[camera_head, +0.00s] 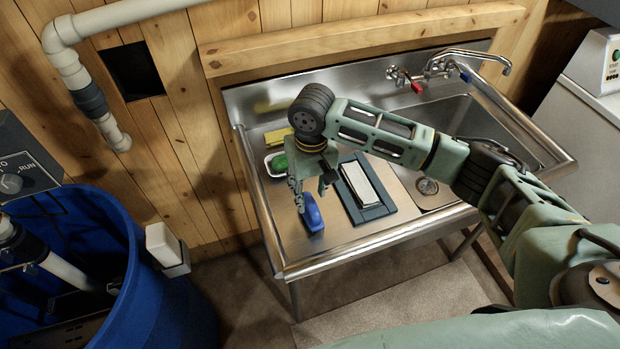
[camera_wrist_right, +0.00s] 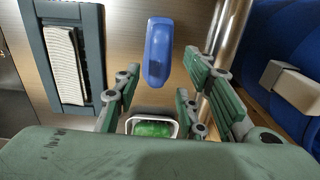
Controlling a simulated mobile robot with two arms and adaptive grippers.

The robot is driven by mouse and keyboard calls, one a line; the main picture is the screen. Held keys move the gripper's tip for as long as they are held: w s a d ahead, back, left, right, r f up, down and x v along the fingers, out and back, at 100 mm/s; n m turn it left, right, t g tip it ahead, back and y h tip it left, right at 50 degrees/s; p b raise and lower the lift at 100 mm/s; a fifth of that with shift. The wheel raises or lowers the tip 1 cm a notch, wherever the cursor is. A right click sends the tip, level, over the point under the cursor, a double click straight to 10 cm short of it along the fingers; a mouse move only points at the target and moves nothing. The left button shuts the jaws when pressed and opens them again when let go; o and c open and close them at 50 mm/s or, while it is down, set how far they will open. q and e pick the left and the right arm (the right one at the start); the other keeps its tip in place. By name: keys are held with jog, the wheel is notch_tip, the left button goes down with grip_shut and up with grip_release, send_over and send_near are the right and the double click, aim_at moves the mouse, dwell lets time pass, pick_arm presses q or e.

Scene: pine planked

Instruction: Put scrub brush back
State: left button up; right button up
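The blue scrub brush (camera_head: 311,213) lies on the steel drainboard near its front left edge. In the right wrist view the blue brush (camera_wrist_right: 158,52) shows ahead of the fingers, roughly between their two sides. My right gripper (camera_head: 312,189) is open and empty, above the drainboard just behind the brush, with its fingers pointing down. I cannot tell whether a finger touches the brush. A small white dish (camera_head: 268,165) with a green item (camera_head: 279,163) in it stands behind the gripper. My left gripper is not in view.
A dark blue-grey frame (camera_head: 346,201) holding a pale slab (camera_head: 358,183) lies right of the brush. A yellow block (camera_head: 278,136) sits at the back. The sink basin (camera_head: 480,122) and faucet (camera_head: 440,62) are to the right. A blue barrel (camera_head: 170,310) stands at the lower left.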

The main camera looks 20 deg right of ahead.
aim_at(310, 202)
notch_tip(310, 202, up, 6)
jog(key=b, duration=0.1)
jog(key=shift+r, duration=0.2)
jog(key=shift+f, duration=0.15)
dwell(1.2)
